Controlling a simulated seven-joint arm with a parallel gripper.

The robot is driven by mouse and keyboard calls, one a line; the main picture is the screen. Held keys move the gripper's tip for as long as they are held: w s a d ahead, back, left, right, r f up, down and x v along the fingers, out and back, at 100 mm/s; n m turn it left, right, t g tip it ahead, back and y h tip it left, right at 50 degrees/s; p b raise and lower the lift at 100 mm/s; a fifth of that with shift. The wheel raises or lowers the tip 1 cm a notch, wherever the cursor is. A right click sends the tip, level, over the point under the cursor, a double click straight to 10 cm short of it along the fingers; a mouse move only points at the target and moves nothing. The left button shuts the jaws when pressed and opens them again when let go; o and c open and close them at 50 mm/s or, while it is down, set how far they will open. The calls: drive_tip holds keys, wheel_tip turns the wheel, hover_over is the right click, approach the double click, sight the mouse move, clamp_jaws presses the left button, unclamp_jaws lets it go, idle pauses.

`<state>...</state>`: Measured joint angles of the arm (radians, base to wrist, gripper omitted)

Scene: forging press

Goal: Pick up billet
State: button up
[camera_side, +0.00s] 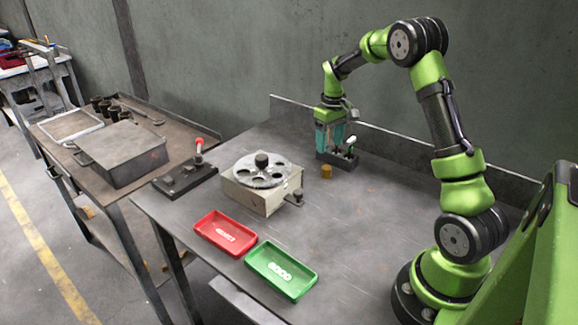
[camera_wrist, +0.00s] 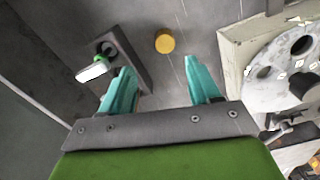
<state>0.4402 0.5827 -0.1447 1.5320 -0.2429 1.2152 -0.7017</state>
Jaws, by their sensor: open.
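The billet (camera_side: 326,171) is a small orange-brown cylinder standing on the grey metal table, to the right of the rotary fixture. In the wrist view the billet (camera_wrist: 165,43) shows as a round yellow-orange disc beyond the fingertips, roughly in line with the gap between them. My gripper (camera_side: 322,140) hangs over the back part of the table, to the left of the small dark block. In the wrist view my gripper (camera_wrist: 158,72) has its two teal fingers spread apart, with nothing between them. The fingers are apart from the billet.
A dark block with a green-and-white handled part (camera_side: 350,145) stands close behind my gripper. A fixture with a round holed disc (camera_side: 245,182) stands left of the billet. Red (camera_side: 208,238) and green (camera_side: 262,265) trays lie in front. The table's right side is clear.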

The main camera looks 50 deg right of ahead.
hover_over(327, 167)
drive_tip(key=f, duration=0.4)
drive_tip(key=shift+w+d, duration=0.1)
drive_tip(key=shift+d, duration=0.2)
drive_tip(key=f, duration=0.5)
drive_tip(key=shift+a+f, duration=0.1)
drive_tip(key=shift+a, duration=0.3)
drive_tip(key=shift+c, duration=0.2)
clamp_jaws()
